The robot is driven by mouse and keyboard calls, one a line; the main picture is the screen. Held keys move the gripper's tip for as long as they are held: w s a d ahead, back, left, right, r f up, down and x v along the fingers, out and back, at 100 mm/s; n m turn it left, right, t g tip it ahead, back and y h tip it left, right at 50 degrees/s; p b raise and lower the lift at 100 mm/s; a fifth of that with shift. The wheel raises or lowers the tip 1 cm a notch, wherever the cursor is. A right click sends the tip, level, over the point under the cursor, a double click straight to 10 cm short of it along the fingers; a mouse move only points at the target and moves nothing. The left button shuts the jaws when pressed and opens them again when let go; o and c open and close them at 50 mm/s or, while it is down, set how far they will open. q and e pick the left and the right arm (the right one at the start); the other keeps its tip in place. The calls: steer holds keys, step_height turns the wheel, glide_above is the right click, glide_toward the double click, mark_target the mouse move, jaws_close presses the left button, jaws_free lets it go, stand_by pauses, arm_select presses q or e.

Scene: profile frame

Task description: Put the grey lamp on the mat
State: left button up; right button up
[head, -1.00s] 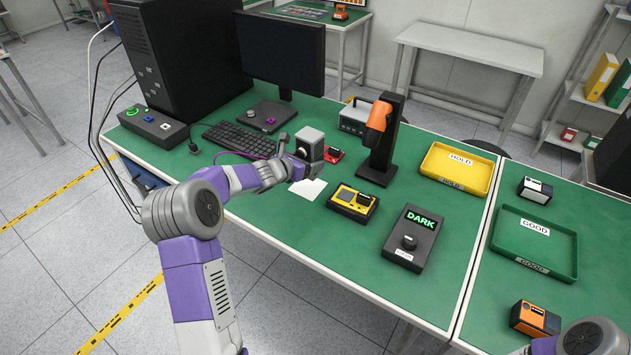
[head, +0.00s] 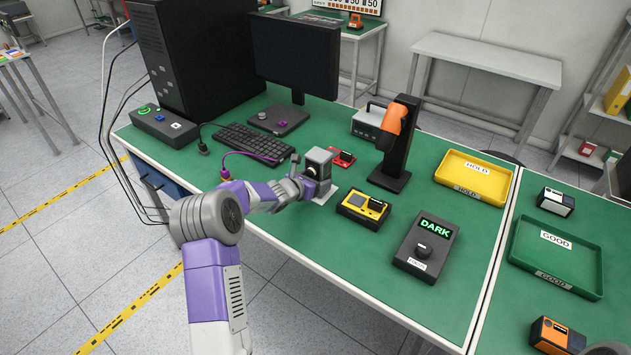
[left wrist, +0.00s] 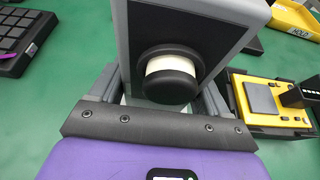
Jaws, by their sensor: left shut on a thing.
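The grey lamp (head: 319,162) is a grey box with a dark front and a round black and white knob; it fills the top of the left wrist view (left wrist: 215,22). My left gripper (head: 306,184) is shut on it, with a finger on each side in the left wrist view. The lamp stands upright over the white mat (head: 329,195), and mat edges show around its base. I cannot tell whether it touches the mat. The lamp and gripper hide much of the mat.
A yellow and black device (head: 362,207) sits right of the mat, with a black DARK box (head: 427,245) beyond it. A small red item (head: 341,157) and a black stand with an orange top (head: 398,140) are behind. A keyboard (head: 250,143) lies left. Green table shows in front.

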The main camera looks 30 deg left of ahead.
arm_select(q)
steer(key=shift+f, duration=0.1)
steer(key=o, duration=1.2)
steer(key=shift+o, duration=0.2)
steer(key=shift+r, duration=0.25)
steer(key=v, duration=1.2)
steer(key=shift+p, duration=0.35)
steer(key=shift+s+f, duration=0.1)
steer(key=shift+f, duration=0.15)
